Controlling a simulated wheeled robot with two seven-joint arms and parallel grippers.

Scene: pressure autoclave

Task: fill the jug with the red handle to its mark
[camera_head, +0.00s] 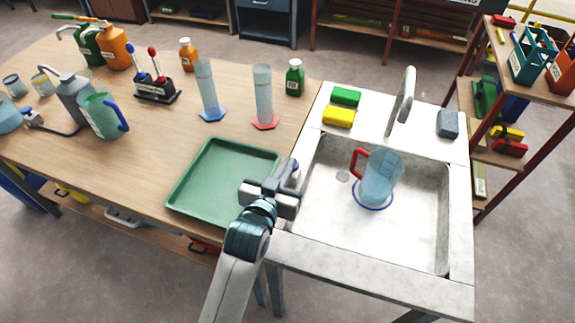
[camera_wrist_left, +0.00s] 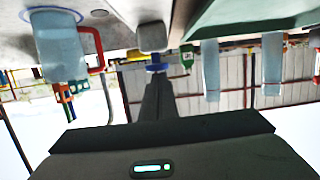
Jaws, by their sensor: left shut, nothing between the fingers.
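The clear bluish jug with the red handle (camera_head: 382,178) stands upright in the sink basin (camera_head: 415,235), its handle toward the left. It also shows upside down in the left wrist view (camera_wrist_left: 62,50). I cannot make out its mark or a water level. The grey tap (camera_head: 402,100) rises from the sink's back ledge, behind the jug; no stream shows clearly. My left gripper (camera_head: 284,188) is shut and empty at the sink's left rim, apart from the jug. A small blue-ended part (camera_wrist_left: 155,68) shows just beyond its fingers, partly hidden. My right gripper is out of view.
A green tray (camera_head: 215,190) lies left of my left gripper. Two measuring cylinders, bottles and a blue-handled jug (camera_head: 103,118) stand on the wooden table. The basin around the red-handled jug is clear.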

